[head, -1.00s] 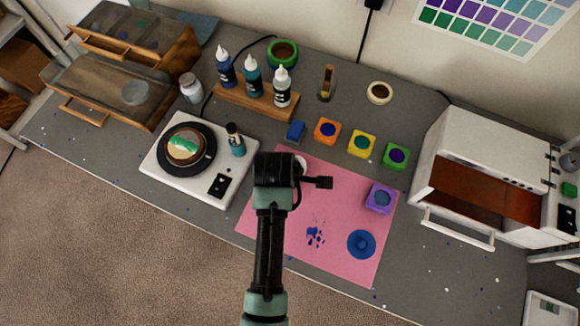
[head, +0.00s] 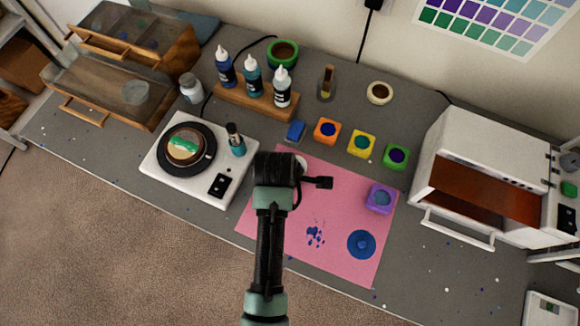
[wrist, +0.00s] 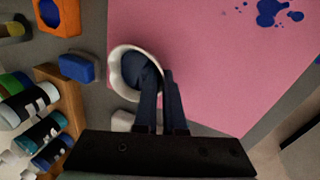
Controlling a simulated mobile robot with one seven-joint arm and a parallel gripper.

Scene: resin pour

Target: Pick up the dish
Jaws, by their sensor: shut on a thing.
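A white round dish (wrist: 119,72) with a dark blue inside shows in the wrist view, over the edge of the pink mat. My gripper (wrist: 160,80) is shut on the dish's wall, with one finger inside the rim and one outside. In the head view only a small white part of the dish (head: 301,163) shows past my wrist, and my fingers are hidden. I cannot tell whether the dish touches the surface beneath.
The pink mat (head: 300,265) has blue spills and a purple mould (head: 380,198). A blue block (head: 295,130) and several coloured moulds stand behind it. A bottle rack (head: 235,103) and a turntable device (head: 215,190) are left, a white oven (head: 480,130) right.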

